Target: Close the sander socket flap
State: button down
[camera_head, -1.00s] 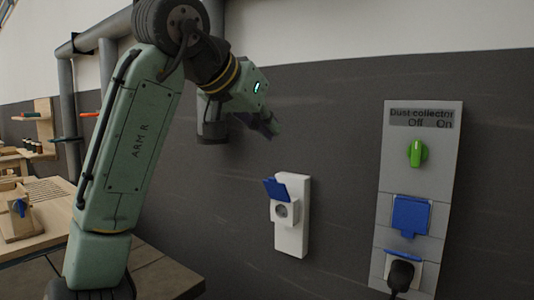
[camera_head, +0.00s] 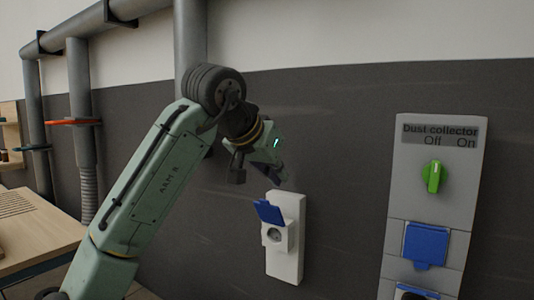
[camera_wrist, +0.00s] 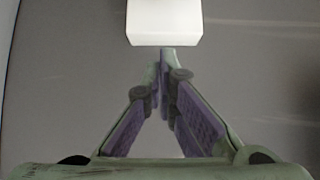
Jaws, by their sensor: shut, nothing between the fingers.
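The white wall socket (camera_head: 285,250) is on the dark wall, with its blue flap (camera_head: 268,211) raised open and the round outlet (camera_head: 274,235) showing below it. I cannot read a label on it. My gripper (camera_head: 283,180) is above the socket and apart from it in the head view. In the wrist view my gripper (camera_wrist: 164,55) has its purple-padded fingertips together with nothing between them. Just beyond the tips is the end of a white box (camera_wrist: 165,22), likely the socket housing; the flap is not visible there.
A grey dust collector panel (camera_head: 396,240) stands to the right, with a green knob (camera_head: 432,176) and a blue flap (camera_head: 425,244). Grey pipes (camera_head: 78,130) run along the wall at left. A wooden bench (camera_head: 35,232) is at lower left. The wall between socket and panel is bare.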

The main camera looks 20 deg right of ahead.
aim_at(268, 205)
jog(key=shift+s+a+f, duration=0.45)
jog(key=shift+s+a, duration=0.1)
jog(key=shift+a, duration=0.2)
jog(key=shift+s+a+f, duration=0.45)
jog(key=shift+s+a, duration=0.1)
jog(key=shift+a, duration=0.15)
